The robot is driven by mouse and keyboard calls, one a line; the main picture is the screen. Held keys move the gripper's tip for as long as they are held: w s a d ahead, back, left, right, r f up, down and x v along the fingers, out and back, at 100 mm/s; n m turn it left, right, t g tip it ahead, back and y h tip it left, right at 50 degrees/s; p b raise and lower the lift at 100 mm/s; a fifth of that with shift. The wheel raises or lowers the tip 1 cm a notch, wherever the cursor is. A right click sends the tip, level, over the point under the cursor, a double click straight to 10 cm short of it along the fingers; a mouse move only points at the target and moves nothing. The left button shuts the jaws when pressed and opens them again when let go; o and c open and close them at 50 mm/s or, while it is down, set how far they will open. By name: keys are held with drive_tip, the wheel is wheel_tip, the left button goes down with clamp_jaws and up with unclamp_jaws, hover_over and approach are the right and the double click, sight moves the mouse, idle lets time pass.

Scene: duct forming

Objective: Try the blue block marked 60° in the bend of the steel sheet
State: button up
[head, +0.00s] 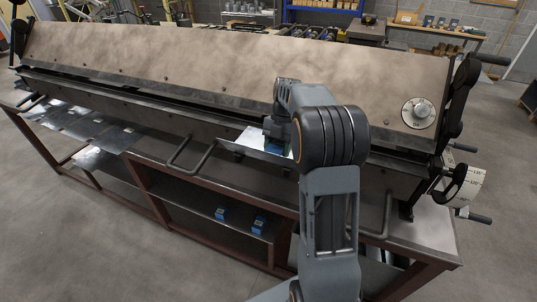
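A bent steel sheet (247,134) sits at the front of the big folding machine, with a bright flat part and a darker lip along its front. My gripper (277,133) is over the right part of this sheet, mostly hidden behind my own arm. A small patch of a blue block (275,148) shows just below my gripper, at the sheet's bend. Whether the fingers hold it, and whether it touches the sheet, I cannot tell. Its marking is not readable. Two other blue blocks, a left one (220,214) and a right one (259,224), stand on the lower shelf; their markings are too small to read.
The folding machine (200,65) spans the view, with a dial (418,113) and an angle scale (466,188) at right. Bar handles (192,157) stick out in front. Flat sheets (98,133) lie at left. The lower shelf (185,205) is mostly clear.

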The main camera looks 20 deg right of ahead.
drive_tip(key=shift+r, duration=0.15)
drive_tip(key=p+v, duration=0.5)
drive_tip(key=shift+w+d+r+p, duration=0.1)
drive_tip(key=shift+w+d+p, duration=0.1)
drive_tip(key=shift+d+p, duration=0.1)
idle(0.3)
